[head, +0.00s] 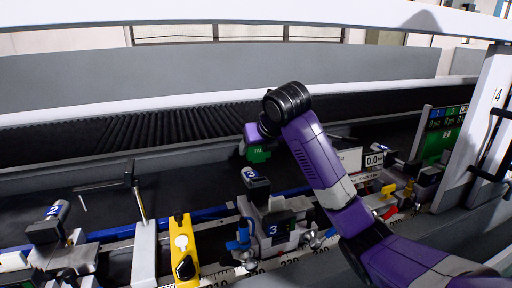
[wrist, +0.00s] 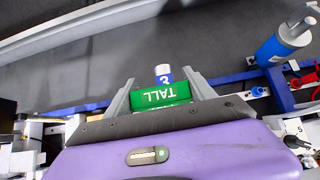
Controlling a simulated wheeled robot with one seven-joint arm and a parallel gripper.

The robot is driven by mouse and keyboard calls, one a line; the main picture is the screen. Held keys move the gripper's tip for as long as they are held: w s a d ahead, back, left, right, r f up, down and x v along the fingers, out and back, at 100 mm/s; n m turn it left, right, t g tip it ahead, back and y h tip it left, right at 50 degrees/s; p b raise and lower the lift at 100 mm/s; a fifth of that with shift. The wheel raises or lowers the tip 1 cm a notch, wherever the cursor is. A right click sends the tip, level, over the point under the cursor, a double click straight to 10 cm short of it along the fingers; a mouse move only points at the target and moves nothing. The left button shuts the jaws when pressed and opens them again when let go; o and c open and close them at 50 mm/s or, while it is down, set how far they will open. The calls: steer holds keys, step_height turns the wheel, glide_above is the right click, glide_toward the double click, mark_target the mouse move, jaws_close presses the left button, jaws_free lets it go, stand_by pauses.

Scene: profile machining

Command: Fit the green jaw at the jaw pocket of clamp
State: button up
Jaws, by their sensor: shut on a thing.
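The green jaw (head: 258,154), a block marked TALL, is held at the end of my purple arm in the head view. In the wrist view the green jaw (wrist: 161,96) sits between the two grey fingers of my gripper (wrist: 163,92), which is shut on it. The clamp marked 3 (head: 274,229) stands on the rail below the held jaw, which is in the air and apart from it. A blue and white part marked 3 (wrist: 163,76) shows just past the jaw in the wrist view. I cannot make out the jaw pocket.
Another clamp marked 2 (head: 52,222) stands at the left. A yellow piece (head: 183,251) stands left of clamp 3. A scale display (head: 374,160) and a green board (head: 446,132) are at the right. A blue and white bottle-like part (wrist: 284,42) is at the upper right in the wrist view.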

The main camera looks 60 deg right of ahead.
mark_target(259, 160)
steer(key=shift+s, duration=0.1)
steer(key=shift+a+f, duration=0.1)
steer(key=shift+f+b, duration=1.75)
steer(key=shift+f, duration=0.65)
steer(key=shift+s+f+b, duration=0.1)
steer(key=shift+f+b, duration=0.65)
steer(key=shift+f, duration=0.3)
steer(key=o, duration=1.8)
steer(key=v, duration=0.7)
steer(key=shift+s+a+r, duration=0.2)
steer(key=shift+r, duration=0.1)
